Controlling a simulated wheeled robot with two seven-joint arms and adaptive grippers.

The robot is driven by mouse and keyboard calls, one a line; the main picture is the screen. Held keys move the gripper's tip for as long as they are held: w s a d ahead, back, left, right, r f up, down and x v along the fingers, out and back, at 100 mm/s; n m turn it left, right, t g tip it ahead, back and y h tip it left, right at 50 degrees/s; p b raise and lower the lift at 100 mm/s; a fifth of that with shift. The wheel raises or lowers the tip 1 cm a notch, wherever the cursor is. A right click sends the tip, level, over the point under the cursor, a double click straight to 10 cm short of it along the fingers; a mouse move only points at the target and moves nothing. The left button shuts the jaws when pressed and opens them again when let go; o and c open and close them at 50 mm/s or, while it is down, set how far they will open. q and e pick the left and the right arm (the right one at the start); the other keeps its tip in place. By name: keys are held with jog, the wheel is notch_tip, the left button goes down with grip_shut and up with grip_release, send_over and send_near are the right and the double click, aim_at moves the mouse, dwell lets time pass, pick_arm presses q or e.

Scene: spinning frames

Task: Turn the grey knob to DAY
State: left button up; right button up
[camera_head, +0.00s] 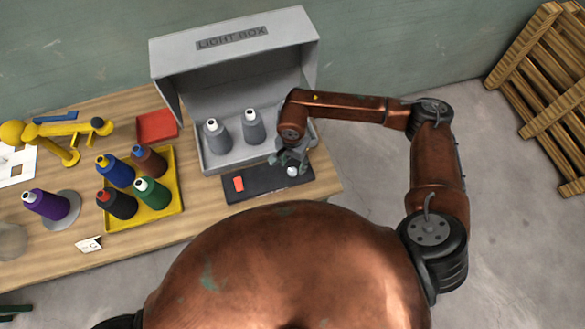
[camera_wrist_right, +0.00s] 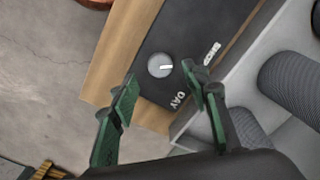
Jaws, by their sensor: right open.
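The grey knob (camera_wrist_right: 160,65) sits on a dark control panel (camera_wrist_right: 205,25). Its white pointer line points right in the right wrist view, between the DAY label (camera_wrist_right: 179,100) and another label (camera_wrist_right: 211,54) too small to read surely. In the head view the knob (camera_head: 292,171) is near the panel's right end, just in front of my right gripper (camera_head: 290,158). My right gripper (camera_wrist_right: 160,82) is open, its green fingers apart on either side below the knob in the wrist picture, with nothing between them. My left gripper is not in view.
A grey light box (camera_head: 235,35) with two grey cones (camera_head: 253,128) stands behind the panel. A red switch (camera_head: 238,184) is on the panel's left. A yellow tray (camera_head: 171,208) with several thread cones, a red tray (camera_head: 157,126) and a yellow lamp (camera_head: 70,129) are further left.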

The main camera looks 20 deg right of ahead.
aim_at(293, 171)
jog(key=shift+f, duration=2.1)
jog(key=shift+c, duration=0.2)
jog(key=c, duration=1.1)
